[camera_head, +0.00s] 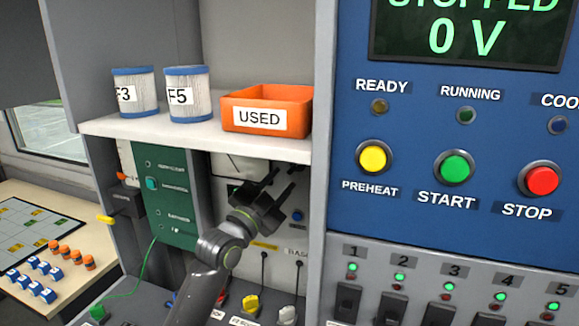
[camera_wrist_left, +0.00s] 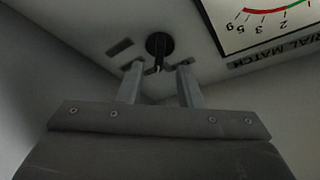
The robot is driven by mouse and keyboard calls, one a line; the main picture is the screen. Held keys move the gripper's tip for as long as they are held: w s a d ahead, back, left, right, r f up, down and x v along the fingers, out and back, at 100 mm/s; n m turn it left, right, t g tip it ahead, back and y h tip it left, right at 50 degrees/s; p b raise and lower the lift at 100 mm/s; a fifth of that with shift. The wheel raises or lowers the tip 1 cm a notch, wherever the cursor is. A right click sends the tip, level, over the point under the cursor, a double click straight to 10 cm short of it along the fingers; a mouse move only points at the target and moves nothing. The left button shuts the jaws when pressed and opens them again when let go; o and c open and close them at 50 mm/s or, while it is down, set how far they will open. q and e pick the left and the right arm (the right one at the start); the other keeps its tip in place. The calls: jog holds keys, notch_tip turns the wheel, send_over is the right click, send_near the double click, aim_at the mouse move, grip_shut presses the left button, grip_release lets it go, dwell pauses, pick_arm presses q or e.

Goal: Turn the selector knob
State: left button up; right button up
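A round black knob (camera_wrist_left: 159,45) sits on a pale panel in the left wrist view, with small dark label plates on either side of it. My left gripper (camera_wrist_left: 158,72) is open and empty. Its two fingers point at the knob, which shows just beyond and between the fingertips; I cannot tell whether they touch it. In the head view my left gripper (camera_head: 286,176) reaches into the bay under the white shelf, close to the back panel. The knob cannot be made out there, behind or near the gripper. My right gripper is in neither view.
A white shelf (camera_head: 200,135) above the gripper holds two filters (camera_head: 135,92) and an orange USED bin (camera_head: 267,108). A blue control panel (camera_head: 400,225) stands to the right. A green panel (camera_head: 168,195) is left. Cables and plugs (camera_head: 251,304) lie below.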

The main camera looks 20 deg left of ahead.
aim_at(293, 170)
pick_arm(q)
jog(key=shift+p+x, duration=0.55)
jog(key=shift+x, duration=1.7)
jog(key=shift+c, duration=0.4)
grip_shut()
